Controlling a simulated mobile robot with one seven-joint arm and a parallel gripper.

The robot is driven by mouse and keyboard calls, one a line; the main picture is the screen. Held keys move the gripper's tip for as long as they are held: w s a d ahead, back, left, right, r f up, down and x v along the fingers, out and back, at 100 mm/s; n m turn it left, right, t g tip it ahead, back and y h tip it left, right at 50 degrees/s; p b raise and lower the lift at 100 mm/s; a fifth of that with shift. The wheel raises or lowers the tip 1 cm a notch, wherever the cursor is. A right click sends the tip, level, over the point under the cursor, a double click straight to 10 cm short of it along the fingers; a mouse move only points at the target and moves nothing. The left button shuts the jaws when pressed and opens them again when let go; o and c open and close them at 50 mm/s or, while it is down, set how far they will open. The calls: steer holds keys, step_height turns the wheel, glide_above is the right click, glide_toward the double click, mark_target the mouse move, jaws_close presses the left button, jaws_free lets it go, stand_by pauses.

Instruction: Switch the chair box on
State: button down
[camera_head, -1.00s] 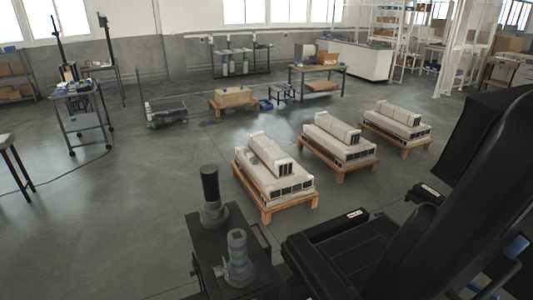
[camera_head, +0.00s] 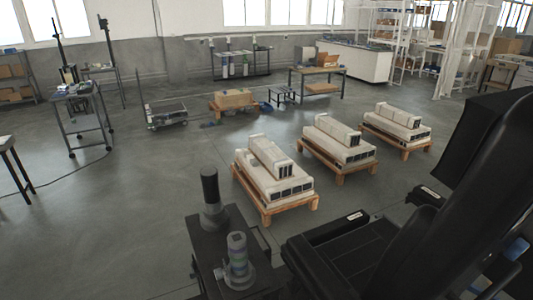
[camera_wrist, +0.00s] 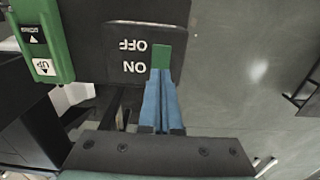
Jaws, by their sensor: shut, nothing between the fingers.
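The chair box (camera_wrist: 95,40) is a dark panel at the top of the wrist view. Its ON and OFF labels appear upside down, OFF above ON. A small green switch (camera_wrist: 161,56) sits just right of the OFF label. My gripper (camera_wrist: 160,78), with blue fingers, is shut and empty. Its tips are at the lower edge of the switch; I cannot tell whether they touch it. In the head view the black chair (camera_head: 350,250) stands at the lower right; my gripper and the switch are not visible there.
A green control box (camera_wrist: 42,35) with arrow labels is left of the panel. In the head view, a dark console with a black-handled joystick (camera_head: 209,185) stands beside the chair. Several pallets (camera_head: 270,208) with pale stacked blocks stand beyond. The floor at left is largely clear.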

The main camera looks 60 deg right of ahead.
steer(key=shift+f+b, duration=0.65)
steer(key=shift+f, duration=0.3)
stand_by(0.6)
steer(key=shift+r, duration=0.1)
step_height(320, 180, up, 7)
steer(key=p, duration=0.7)
stand_by(0.6)
